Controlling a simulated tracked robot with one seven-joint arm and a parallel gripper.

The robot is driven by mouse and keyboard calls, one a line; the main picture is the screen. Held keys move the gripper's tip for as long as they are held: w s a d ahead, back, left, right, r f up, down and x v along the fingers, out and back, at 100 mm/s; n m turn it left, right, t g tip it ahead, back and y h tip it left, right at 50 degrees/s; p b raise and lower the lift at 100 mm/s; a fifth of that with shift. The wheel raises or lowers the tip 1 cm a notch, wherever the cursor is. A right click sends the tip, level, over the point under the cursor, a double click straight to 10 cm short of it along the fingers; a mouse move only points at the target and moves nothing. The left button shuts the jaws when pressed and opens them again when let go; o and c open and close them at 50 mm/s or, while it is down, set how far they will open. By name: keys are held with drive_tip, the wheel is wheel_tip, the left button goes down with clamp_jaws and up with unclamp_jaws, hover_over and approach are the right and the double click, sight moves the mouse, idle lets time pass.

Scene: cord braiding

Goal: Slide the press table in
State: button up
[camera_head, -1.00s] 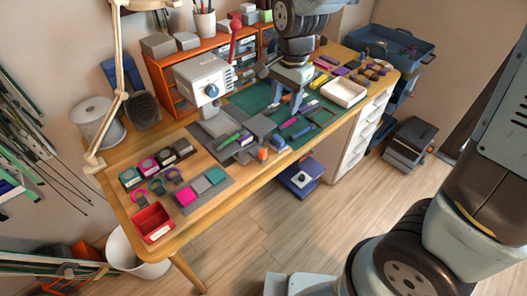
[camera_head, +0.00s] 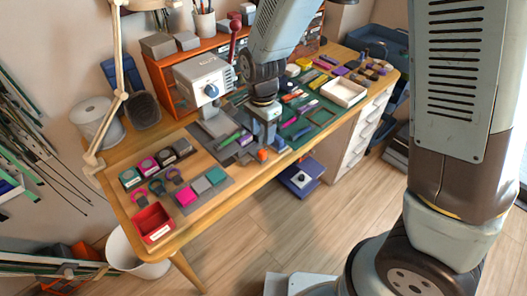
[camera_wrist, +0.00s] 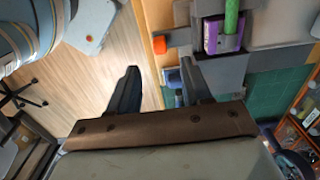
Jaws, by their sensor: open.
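The press (camera_head: 200,82) is a pale grey box with a blue knob and a red-tipped lever, standing on the workbench. Its grey press table (camera_head: 228,152) sits out in front, bearing a green rod in a purple holder. An orange knob (camera_head: 262,155) is at the table's front right; it also shows in the wrist view (camera_wrist: 159,45), on a short grey bar beside the purple holder (camera_wrist: 222,35). My gripper (camera_head: 268,130) is just right of the press table, near the knob. In the wrist view my gripper (camera_wrist: 160,72) is open and empty, the knob beyond its fingertips.
A green mat (camera_head: 318,118) with several coloured pieces and a white tray (camera_head: 343,92) lie to the right. A grey board with colour swatches (camera_head: 213,189) and a red bin (camera_head: 153,222) are at the left. The floor in front of the bench is mostly clear.

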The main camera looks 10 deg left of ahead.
sight(263, 151)
drive_tip(key=shift+f, duration=4.45)
clamp_jaws()
